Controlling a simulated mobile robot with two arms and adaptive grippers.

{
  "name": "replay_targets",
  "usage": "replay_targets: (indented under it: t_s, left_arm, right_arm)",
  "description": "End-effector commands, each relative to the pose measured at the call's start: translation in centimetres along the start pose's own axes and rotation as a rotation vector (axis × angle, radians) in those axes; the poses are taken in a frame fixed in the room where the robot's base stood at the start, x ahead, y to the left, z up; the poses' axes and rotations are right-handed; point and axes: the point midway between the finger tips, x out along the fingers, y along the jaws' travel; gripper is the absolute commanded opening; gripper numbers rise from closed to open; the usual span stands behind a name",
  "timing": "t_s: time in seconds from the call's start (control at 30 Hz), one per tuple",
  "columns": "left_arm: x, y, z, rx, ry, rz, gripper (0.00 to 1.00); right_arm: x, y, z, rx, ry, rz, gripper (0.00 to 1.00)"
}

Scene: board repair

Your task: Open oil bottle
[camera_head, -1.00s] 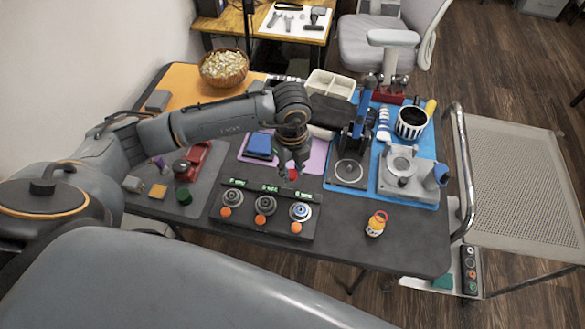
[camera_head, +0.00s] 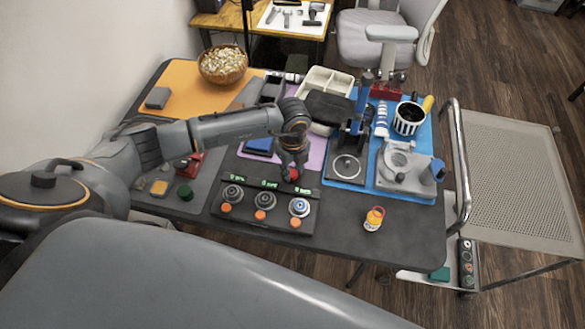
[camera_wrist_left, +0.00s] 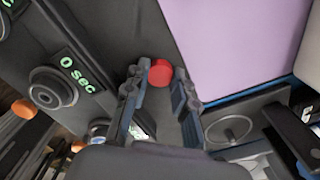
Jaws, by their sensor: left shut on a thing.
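A small orange-yellow bottle with a white label (camera_head: 374,218) stands upright near the front right of the dark table (camera_head: 335,225). My left gripper (camera_head: 293,174) is well to its left, above the back edge of the timer panel. It is shut on a small red round piece (camera_wrist_left: 159,72), which shows between the fingertips in the left wrist view. I cannot tell whether this piece is a bottle cap. The bottle is not visible in the left wrist view. My right gripper is not in view.
The black timer panel (camera_head: 283,213) with its knobs lies just in front of the gripper. A lilac mat (camera_head: 316,152) lies behind it. A blue mat (camera_head: 347,184) with a grey device (camera_head: 405,175) is at right. The table around the bottle is clear.

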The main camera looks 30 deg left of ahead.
Motion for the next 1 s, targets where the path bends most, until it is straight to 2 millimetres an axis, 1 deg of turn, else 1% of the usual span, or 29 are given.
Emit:
replay_targets:
  t_s: [0.03, 0.07, 0.1, 0.17, 0.47, 0.53, 0.6, 0.67, 0.73, 1.0]
  left_arm:
    - [0.3, 0.0, 0.0, 0.0, 0.0, 0.001, 0.0]
    - [0.2, 0.0, 0.0, 0.0, 0.0, 0.0, 0.3]
    - [0.2, 0.0, 0.0, 0.0, 0.0, 0.0, 0.38]
    - [0.2, 0.0, 0.0, 0.0, 0.0, 0.0, 0.48]
    - [0.1, 0.0, 0.0, 0.0, 0.0, 0.0, 0.48]
    - [-0.2, 0.0, 0.0, 0.0, 0.0, 0.0, 0.48]
    - [-0.7, -0.1, 0.0, 0.0, 0.0, -0.002, 0.48]
    - [-1.5, -0.1, 0.0, 0.0, 0.0, -0.002, 0.48]
    - [-2.8, 0.0, 0.1, 0.001, -0.002, -0.004, 0.48]
    - [-8.6, -0.1, 0.0, 0.001, -0.001, -0.004, 0.48]
  right_arm:
    - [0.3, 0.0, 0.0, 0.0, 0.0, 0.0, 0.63]
    - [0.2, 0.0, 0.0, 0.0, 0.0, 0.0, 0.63]
    - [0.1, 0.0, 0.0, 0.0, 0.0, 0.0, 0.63]
    - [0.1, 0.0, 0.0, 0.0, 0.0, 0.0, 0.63]
    - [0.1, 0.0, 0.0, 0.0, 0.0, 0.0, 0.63]
    - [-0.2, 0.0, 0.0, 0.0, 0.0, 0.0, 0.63]
    - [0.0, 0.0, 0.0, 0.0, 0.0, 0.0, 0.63]
    - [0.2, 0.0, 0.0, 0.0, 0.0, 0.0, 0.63]
    - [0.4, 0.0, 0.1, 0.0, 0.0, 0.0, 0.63]
    - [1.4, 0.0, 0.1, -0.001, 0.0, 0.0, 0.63]
